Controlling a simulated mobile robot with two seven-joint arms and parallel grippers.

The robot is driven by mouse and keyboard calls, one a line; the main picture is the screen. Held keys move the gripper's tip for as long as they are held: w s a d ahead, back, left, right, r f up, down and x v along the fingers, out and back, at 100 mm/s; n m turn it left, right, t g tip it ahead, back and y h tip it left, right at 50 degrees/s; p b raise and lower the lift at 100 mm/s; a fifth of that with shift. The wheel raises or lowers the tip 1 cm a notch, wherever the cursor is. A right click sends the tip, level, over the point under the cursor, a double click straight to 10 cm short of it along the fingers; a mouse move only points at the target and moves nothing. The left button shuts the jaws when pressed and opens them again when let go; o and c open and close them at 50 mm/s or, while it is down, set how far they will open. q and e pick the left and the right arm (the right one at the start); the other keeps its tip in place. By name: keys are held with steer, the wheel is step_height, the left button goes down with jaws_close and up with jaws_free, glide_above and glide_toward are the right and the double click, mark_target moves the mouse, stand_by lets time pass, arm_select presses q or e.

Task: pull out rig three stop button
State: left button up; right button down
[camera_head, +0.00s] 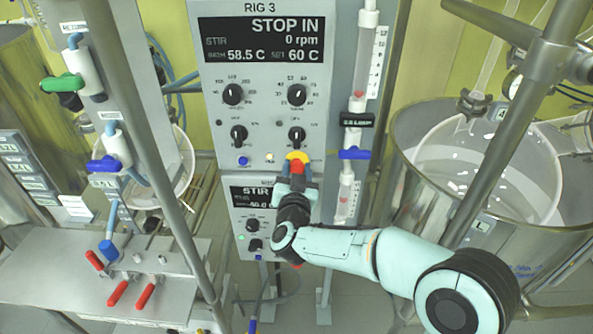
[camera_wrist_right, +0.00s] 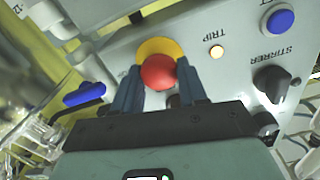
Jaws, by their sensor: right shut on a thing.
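The rig three control box (camera_head: 218,84) is at the top middle of the head view; its display (camera_head: 262,42) reads STOP IN, 0 rpm. The red stop button (camera_head: 298,168) with its yellow collar (camera_head: 299,156) is at the lower right of that box. It also shows in the right wrist view (camera_wrist_right: 158,72). My right gripper (camera_head: 297,178) is at the button from below, and its two fingers (camera_wrist_right: 158,88) are shut on the red head, one on each side. The fingers partly hide the collar. My left gripper is not in view.
A lit amber TRIP lamp (camera_wrist_right: 217,51) and a blue button (camera_wrist_right: 280,20) are close to the stop button. A second control box (camera_head: 238,182) sits below. A blue-handled valve (camera_head: 354,154) is just right. A large steel vessel (camera_head: 412,128) stands at right.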

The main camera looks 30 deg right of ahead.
steer(key=shift+s+a, duration=0.15)
steer(key=shift+s, duration=0.05)
steer(key=c, duration=0.6)
jaws_free()
steer(key=shift+s, duration=0.1)
steer(key=b+v, duration=0.1)
steer(key=v, duration=1.2)
steer(key=shift+b, duration=0.3)
steer(key=shift+a, duration=0.1)
